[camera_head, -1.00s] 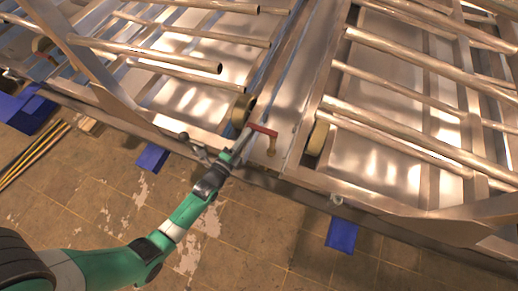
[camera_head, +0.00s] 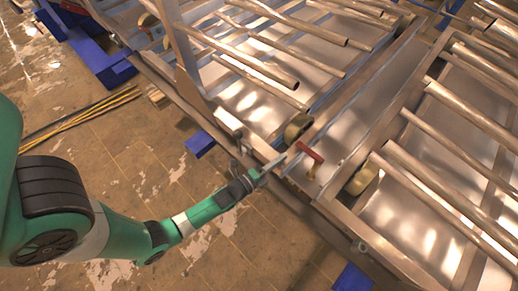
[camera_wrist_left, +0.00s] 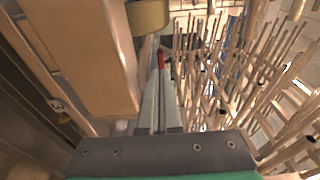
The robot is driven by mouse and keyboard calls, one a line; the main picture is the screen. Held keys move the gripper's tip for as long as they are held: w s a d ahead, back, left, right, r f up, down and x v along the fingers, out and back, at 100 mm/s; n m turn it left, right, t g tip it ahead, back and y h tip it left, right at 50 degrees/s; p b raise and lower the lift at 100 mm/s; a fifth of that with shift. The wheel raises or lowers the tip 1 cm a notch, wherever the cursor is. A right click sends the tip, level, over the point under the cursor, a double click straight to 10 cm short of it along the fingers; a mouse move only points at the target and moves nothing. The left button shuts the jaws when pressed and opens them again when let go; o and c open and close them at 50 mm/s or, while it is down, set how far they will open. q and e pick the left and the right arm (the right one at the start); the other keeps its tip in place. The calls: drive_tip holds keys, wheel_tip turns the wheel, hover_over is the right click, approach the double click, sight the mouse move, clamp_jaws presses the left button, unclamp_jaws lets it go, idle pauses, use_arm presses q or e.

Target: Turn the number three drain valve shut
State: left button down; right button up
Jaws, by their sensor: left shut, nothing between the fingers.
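A small drain valve with a red lever handle (camera_head: 311,153) and a brass-coloured body (camera_head: 313,171) stands on the metal frame in the middle of the head view. No number is readable on it. My left gripper (camera_head: 287,158) is shut and empty, its fingertips close to the left end of the red handle. In the left wrist view, the shut fingers (camera_wrist_left: 160,100) point at the red handle (camera_wrist_left: 160,59), seen nearly end-on just beyond the tips. Whether they touch is unclear. My right gripper is out of view.
Tan round rollers or rings (camera_head: 298,127) sit either side of the valve. Metal tubes (camera_head: 255,67) run over shiny panels behind. A metal beam edge (camera_head: 345,245) lies in front. Blue blocks (camera_head: 199,144) and yellow poles (camera_head: 85,117) are on the open tiled floor.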

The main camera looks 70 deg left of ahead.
sight(259, 150)
use_arm(q)
drive_tip(key=a, duration=0.1)
drive_tip(key=a+p, duration=0.1)
drive_tip(key=a, duration=0.1)
drive_tip(key=shift+s+r, duration=0.3)
drive_tip(key=shift+r, duration=0.1)
drive_tip(key=s+a+p, duration=0.1)
drive_tip(key=s+a, duration=0.1)
drive_tip(key=a, duration=0.1)
drive_tip(key=s+a+p, duration=0.1)
drive_tip(key=s, duration=0.1)
drive_tip(key=shift+a+f+p, duration=0.15)
drive_tip(key=shift+f+p, duration=0.15)
drive_tip(key=shift+p, duration=0.05)
